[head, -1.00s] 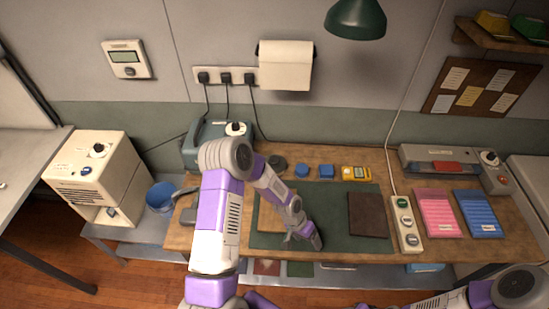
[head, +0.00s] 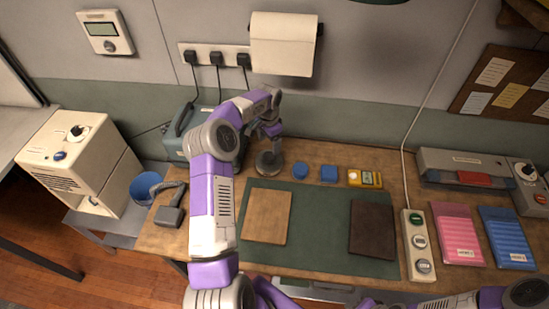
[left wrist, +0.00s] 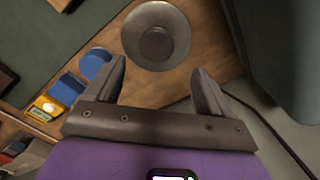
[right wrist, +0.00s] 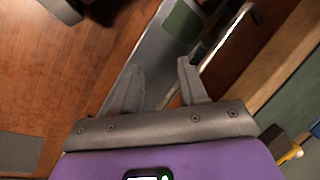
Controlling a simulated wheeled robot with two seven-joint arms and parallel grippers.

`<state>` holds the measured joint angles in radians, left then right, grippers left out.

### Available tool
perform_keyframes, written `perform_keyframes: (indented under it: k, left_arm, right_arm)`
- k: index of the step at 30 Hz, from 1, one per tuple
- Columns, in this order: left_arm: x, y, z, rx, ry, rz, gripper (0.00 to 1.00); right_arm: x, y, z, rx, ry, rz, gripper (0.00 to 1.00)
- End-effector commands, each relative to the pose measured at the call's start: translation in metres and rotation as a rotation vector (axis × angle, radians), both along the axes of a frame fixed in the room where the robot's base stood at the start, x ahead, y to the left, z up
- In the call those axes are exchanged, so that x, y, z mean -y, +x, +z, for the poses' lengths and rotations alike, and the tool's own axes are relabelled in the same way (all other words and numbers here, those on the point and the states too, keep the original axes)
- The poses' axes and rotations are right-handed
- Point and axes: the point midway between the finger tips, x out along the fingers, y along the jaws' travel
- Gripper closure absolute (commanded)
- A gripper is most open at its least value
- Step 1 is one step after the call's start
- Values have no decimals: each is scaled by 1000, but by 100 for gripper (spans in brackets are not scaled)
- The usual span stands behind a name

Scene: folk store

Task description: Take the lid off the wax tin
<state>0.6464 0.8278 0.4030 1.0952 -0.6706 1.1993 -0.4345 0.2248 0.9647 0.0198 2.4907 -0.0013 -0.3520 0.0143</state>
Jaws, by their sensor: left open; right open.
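The wax tin (head: 268,165) appears to be the round grey thing at the back of the bench. In the left wrist view it shows from above as a grey disc with a darker round knob (left wrist: 156,44) in its middle. My left gripper (head: 270,134) is over the tin in the head view, partly hiding it. In the left wrist view the left gripper (left wrist: 160,80) is open and empty, with the tin beyond its fingertips, apart from them. My right gripper (right wrist: 160,68) is open and empty, with the floor and a lower shelf beyond it.
A blue round thing (head: 300,170), a blue block (head: 328,173) and a yellow meter (head: 365,178) stand right of the tin. A teal machine (head: 178,145) is close on its left. A green mat (head: 320,225) with two boards lies in front.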

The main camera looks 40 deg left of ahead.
Motion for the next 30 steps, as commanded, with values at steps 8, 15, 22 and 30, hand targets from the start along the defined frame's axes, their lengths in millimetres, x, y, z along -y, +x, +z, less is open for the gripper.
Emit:
perform_keyframes:
  k: [8,15,22,30]
  left_arm:
    - [2,-2,-27,-2,-3,0,18]
    - [4,-4,-63,-2,-4,1,18]
    - [4,-3,-67,2,-1,0,18]
    - [4,-3,-67,1,-1,0,53]
  right_arm:
    - [0,0,-2,0,0,0,57]
    - [0,0,-5,0,0,0,57]
    - [0,0,-5,0,0,0,57]
    - [0,0,-5,0,0,0,57]
